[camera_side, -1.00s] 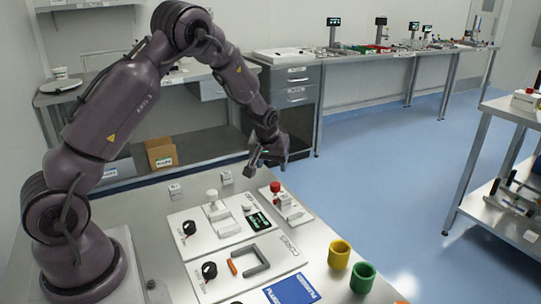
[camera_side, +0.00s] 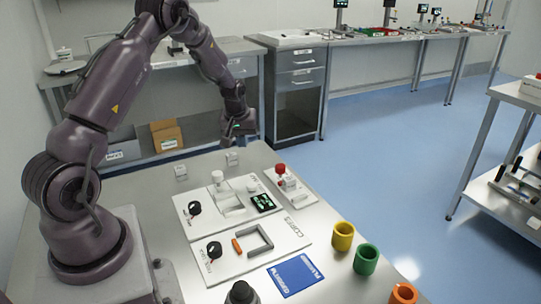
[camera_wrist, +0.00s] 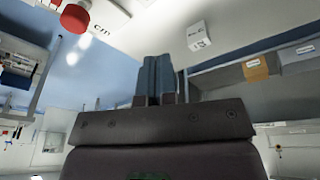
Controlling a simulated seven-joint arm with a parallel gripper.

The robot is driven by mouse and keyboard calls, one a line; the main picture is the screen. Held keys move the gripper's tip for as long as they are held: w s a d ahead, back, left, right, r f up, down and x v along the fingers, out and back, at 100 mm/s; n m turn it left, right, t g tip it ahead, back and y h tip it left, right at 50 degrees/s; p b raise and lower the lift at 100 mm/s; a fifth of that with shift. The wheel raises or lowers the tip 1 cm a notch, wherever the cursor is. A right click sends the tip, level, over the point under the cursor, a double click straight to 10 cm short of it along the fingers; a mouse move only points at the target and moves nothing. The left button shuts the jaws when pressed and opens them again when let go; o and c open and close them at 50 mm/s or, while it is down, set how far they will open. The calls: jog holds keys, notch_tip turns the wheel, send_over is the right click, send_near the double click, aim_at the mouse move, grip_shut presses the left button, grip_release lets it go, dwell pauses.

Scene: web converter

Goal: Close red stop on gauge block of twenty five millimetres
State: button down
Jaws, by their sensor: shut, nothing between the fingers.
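The red stop (camera_side: 281,168) is a round red knob on a small white plate (camera_side: 301,197) at the back right of the table. A small whitish block (camera_side: 289,184) sits on that plate close to the knob; I cannot read its size or tell whether they touch. The red knob also shows at the upper left of the wrist view (camera_wrist: 75,18).
Two small white labelled blocks (camera_side: 181,172) (camera_side: 232,159) stand along the back left of the table; one shows in the wrist view (camera_wrist: 201,36). White fixture boards (camera_side: 228,208) fill the middle. Yellow (camera_side: 343,236), green (camera_side: 366,259) and orange (camera_side: 403,294) cups stand at the right.

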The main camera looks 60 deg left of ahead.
aim_at(282, 174)
jog(key=s+a+f+m+t+h, duration=0.1)
jog(key=s+a+f+h, duration=0.15)
jog(key=a, duration=0.25)
jog(key=w+r+m+t+h, duration=0.3)
jog(key=w+r+m+h, duration=0.1)
jog(key=m, duration=0.5)
jog(key=x, duration=1)
jog(key=shift+s+d+f, duration=0.2)
jog(key=shift+s+d, duration=0.1)
jog(key=d, duration=0.1)
jog(key=w+d, duration=0.1)
jog(key=d, duration=0.1)
jog(key=shift+d, duration=0.1)
jog(key=shift+w+d, duration=0.1)
jog(key=shift+d, duration=0.3)
jog(key=shift+d, duration=2.35)
jog(key=shift+a, duration=0.1)
